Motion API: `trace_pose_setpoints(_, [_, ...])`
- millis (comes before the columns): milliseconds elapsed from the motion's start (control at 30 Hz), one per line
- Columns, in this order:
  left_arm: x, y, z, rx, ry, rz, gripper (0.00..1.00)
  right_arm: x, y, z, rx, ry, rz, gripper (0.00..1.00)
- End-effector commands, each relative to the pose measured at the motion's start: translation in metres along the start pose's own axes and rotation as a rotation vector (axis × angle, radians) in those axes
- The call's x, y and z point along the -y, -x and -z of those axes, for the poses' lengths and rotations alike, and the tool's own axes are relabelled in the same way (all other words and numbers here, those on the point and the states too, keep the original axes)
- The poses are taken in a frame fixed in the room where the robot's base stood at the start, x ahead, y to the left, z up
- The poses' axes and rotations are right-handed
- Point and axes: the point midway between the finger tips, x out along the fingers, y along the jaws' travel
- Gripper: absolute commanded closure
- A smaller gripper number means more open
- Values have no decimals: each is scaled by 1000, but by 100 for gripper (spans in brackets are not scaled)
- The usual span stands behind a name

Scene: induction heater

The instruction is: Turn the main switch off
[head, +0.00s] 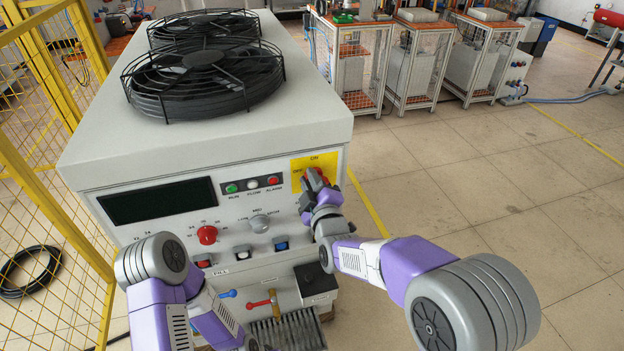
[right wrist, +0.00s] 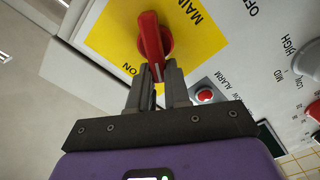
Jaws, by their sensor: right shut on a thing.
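The main switch has a red handle (right wrist: 152,35) on a yellow plate (right wrist: 110,35) marked MAIN and ON. In the head view the red switch (head: 318,175) is at the upper right of the heater's front panel, partly hidden by my right gripper (head: 313,188). In the right wrist view the fingers of my right gripper (right wrist: 158,78) are shut on the near end of the handle, and this end lies close to the ON label. My left arm shows at the lower left of the head view, but its gripper is not in view.
The front panel carries a red knob (head: 207,234), a grey knob (head: 260,223), indicator lamps (head: 252,184) and a dark display (head: 157,201). Red and blue valve handles (head: 258,304) sit below. A yellow mesh fence (head: 45,200) stands at left. The floor at right is open.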

Motion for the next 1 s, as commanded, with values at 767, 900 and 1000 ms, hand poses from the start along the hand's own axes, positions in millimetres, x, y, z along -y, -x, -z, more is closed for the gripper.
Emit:
trace_pose_setpoints(767, [0,0,0,0,0,0,100,1,0,-3,7,76,-2,77])
trace_pose_setpoints(900, [0,0,0,0,0,0,100,2,0,-2,5,77,-1,57])
trace_pose_setpoints(1000, [0,0,0,0,0,0,100,2,0,-2,4,77,-1,57])
